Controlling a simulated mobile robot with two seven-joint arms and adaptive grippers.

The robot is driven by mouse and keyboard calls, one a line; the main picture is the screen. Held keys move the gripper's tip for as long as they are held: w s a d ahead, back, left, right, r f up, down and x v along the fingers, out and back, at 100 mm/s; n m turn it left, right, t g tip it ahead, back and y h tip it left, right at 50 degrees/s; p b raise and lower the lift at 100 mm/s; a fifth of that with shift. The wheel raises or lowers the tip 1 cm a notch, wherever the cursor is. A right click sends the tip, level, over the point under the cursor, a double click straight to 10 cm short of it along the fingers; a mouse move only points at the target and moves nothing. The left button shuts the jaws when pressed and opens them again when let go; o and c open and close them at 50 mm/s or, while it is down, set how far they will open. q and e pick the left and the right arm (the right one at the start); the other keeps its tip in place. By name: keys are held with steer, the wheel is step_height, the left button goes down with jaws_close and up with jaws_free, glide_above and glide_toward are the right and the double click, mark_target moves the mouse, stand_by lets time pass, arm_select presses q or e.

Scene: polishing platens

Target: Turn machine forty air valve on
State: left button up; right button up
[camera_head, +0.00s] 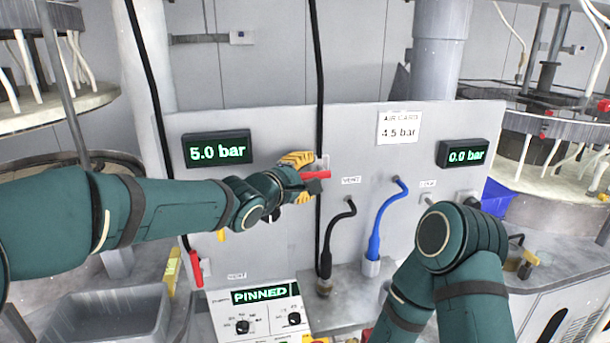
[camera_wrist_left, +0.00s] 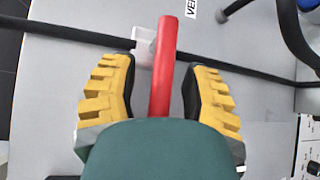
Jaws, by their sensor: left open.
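A red valve lever (camera_head: 316,175) sits on the upright grey panel, beside a black vertical hose. My left gripper (camera_head: 299,180) is at this lever, with its yellow fingers above and below it. In the left wrist view the red lever (camera_wrist_left: 163,65) runs between the two open yellow fingers (camera_wrist_left: 160,95), with a gap on both sides. A white mount (camera_wrist_left: 143,45) shows behind the lever. No label naming machine forty is readable. My right arm shows at the lower right, but its gripper is out of view.
The left display (camera_head: 217,149) reads 5.0 bar and the right display (camera_head: 463,153) reads 0.0 bar. An air card (camera_head: 399,128) reads 4.5 bar. A black hose (camera_head: 327,240) and blue hose (camera_head: 378,228) stand below. A control box (camera_head: 258,315) shows PINNED. A grey bin (camera_head: 112,310) is lower left.

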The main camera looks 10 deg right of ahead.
arm_select(q)
jaws_close()
steer(key=shift+w+f, duration=0.1)
